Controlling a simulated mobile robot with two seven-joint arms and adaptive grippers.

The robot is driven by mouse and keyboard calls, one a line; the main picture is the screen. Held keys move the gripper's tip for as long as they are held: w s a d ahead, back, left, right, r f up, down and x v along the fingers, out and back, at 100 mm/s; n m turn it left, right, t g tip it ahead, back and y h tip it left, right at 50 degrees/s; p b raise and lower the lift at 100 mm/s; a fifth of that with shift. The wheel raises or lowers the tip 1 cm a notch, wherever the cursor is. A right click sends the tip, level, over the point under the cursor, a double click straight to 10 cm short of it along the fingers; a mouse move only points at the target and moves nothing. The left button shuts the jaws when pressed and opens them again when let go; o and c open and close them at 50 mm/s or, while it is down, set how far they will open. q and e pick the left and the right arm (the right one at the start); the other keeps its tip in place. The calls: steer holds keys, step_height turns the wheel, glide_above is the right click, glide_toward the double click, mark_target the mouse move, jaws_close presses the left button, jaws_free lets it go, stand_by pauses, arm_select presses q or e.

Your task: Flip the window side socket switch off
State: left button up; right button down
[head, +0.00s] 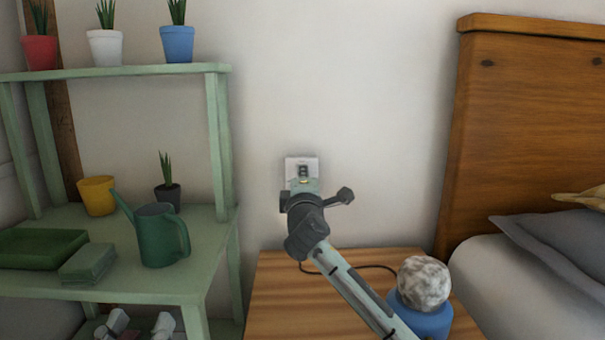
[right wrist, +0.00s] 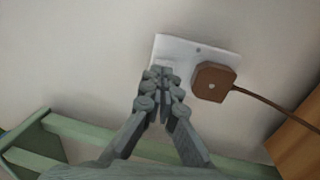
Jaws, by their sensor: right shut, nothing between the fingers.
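The white socket plate (head: 291,170) is on the wall above the bedside table. In the right wrist view the plate (right wrist: 208,46) is tilted, with a brown plug (right wrist: 213,82) in its right part. My right gripper (right wrist: 163,72) is shut and empty, its fingertips over the plate's left part, beside the plug. I cannot tell whether they touch the plate. The fingers hide that part, so the switch's position cannot be made out. In the head view the right gripper (head: 303,180) is in front of the plate. My left gripper is not seen.
A wooden bedside table (head: 275,285) holds a blue lamp (head: 425,318) with a round pale top; its dark cable runs behind my arm. A green shelf (head: 220,150) with pots and a watering can (head: 160,237) stands left, a bed headboard (head: 520,120) right.

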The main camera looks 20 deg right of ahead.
steer(key=shift+x, duration=0.95)
